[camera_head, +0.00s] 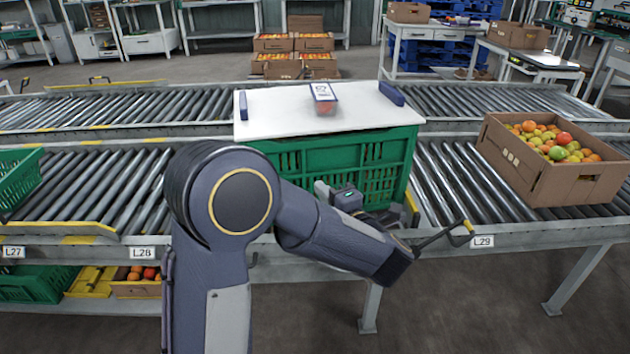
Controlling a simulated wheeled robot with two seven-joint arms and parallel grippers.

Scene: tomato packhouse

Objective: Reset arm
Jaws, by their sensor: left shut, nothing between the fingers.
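My left arm rises at the bottom and bends right across the front of the green crate (345,150). My left gripper (324,190) shows in part behind my forearm, close in front of the crate. It is shut with nothing held; whether it touches the crate I cannot tell. My right gripper is not in view.
A white board (280,108) with blue end pieces covers the crate; a small labelled package (323,98) lies on it. A cardboard box (570,183) of tomatoes stands on the roller conveyor (455,190) at right. A dark lever (440,238) juts from the front edge.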

